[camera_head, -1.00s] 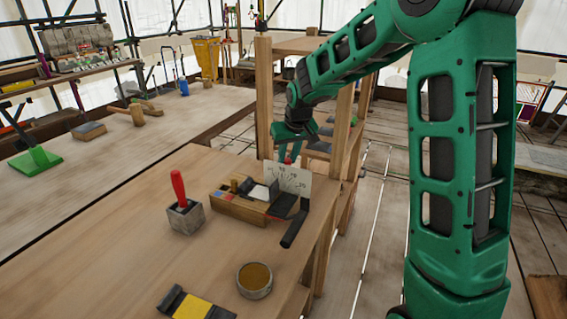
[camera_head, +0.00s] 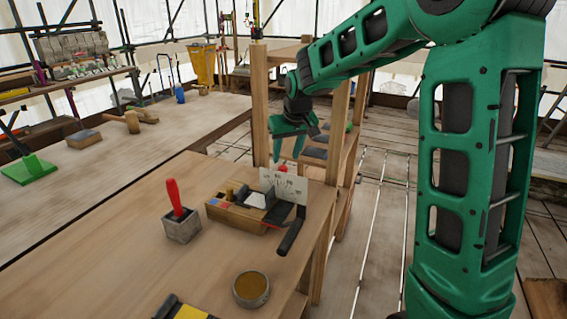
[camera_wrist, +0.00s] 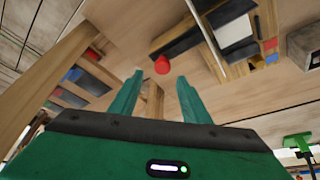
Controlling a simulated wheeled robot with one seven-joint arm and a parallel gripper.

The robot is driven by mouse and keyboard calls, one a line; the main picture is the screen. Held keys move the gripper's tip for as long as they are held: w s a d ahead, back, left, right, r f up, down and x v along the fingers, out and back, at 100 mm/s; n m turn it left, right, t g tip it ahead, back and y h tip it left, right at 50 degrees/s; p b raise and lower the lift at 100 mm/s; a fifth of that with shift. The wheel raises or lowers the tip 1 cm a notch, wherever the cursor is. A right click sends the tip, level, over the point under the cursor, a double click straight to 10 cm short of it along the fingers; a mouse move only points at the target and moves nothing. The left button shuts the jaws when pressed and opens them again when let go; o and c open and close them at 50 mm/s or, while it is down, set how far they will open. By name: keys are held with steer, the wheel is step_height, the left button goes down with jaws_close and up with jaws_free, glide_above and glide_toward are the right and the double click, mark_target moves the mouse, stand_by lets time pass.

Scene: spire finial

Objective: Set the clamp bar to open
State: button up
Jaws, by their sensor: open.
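A wooden clamp block (camera_head: 235,214) with coloured patches sits near the right edge of the bench; it also shows in the wrist view (camera_wrist: 262,50). A black bar (camera_head: 291,232) slants forward from its right end, and I take this for the clamp bar. A white marked plate (camera_head: 288,185) stands behind it. A red knob (camera_head: 283,168) shows at the plate's top edge. My gripper (camera_head: 288,157) is open above and behind the plate. In the wrist view, the red knob (camera_wrist: 162,64) appears between and just beyond my open fingertips (camera_wrist: 160,78), with nothing held. Contact cannot be told.
A stone block with a red handle (camera_head: 178,212) stands left of the clamp block. A round tin (camera_head: 251,288) and a yellow-black item (camera_head: 186,310) are nearer the front. Wooden shelf posts (camera_head: 260,105) rise close to my arm. The left bench has clear room.

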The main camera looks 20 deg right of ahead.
steer(key=shift+v, duration=2.8)
steer(key=s+d+f+m+g, duration=0.1)
steer(key=s+d+f+m, duration=0.1)
steer(key=s, duration=1.1)
steer(key=s+d+f+m+g, duration=0.2)
steer(key=s+d, duration=0.3)
steer(key=s, duration=0.8)
steer(key=s+d+f+m+g, duration=0.1)
steer(key=s+d+f+m, duration=0.1)
steer(key=s, duration=1.2)
steer(key=shift+d+f+g, duration=0.3)
steer(key=shift+d+f, duration=0.2)
steer(key=shift+d, duration=0.65)
steer(key=shift+w+f, duration=0.25)
steer(key=shift+w, duration=0.3)
